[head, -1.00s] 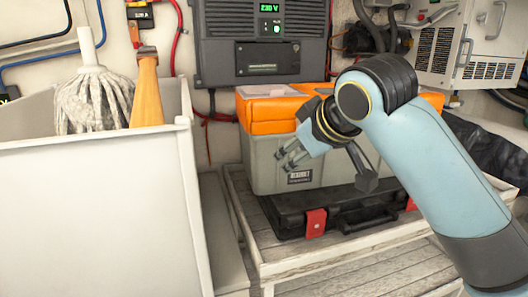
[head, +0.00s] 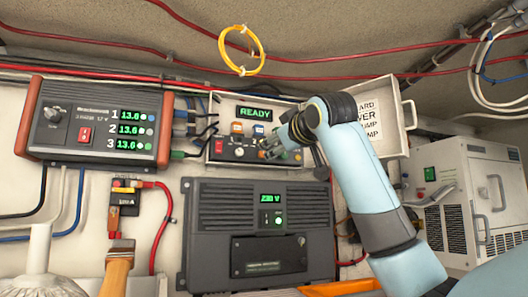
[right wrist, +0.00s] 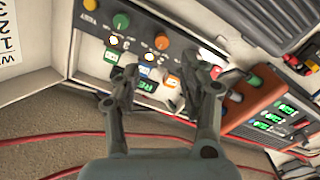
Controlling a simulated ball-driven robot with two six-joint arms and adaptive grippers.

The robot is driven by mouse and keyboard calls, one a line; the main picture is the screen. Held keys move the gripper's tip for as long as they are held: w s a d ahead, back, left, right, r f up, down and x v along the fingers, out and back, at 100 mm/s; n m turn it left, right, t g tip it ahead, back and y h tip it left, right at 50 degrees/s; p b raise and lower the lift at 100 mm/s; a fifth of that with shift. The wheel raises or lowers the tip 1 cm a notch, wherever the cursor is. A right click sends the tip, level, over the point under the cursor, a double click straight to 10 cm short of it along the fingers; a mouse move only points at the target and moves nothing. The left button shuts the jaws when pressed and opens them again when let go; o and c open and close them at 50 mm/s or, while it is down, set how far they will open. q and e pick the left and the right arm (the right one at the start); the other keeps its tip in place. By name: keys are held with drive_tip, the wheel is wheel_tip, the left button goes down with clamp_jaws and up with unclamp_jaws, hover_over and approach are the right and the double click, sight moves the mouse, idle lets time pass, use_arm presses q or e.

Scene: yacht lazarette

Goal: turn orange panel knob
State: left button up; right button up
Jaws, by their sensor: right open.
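The control panel (head: 228,150) is on the wall in the head view, with a green READY display (head: 254,113) at its top. My left gripper is out of view.
A power supply (head: 98,122) with three readouts is left of the panel. A dark inverter (head: 262,230) is below it. An open panel lid (head: 395,112) stands to the right. A yellow ring (head: 241,50) and red cables hang above.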

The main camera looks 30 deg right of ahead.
sight(263, 153)
drive_tip(key=p+x, duration=0.2)
drive_tip(key=x, duration=0.6)
drive_tip(key=shift+w+a+f, duration=0.1)
drive_tip(key=shift+w+a, duration=0.05)
drive_tip(key=shift+w, duration=0.05)
drive_tip(key=shift+c, duration=0.7)
drive_tip(key=c, duration=0.4)
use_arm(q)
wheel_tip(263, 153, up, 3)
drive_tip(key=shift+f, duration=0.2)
use_arm(e)
clamp_jaws()
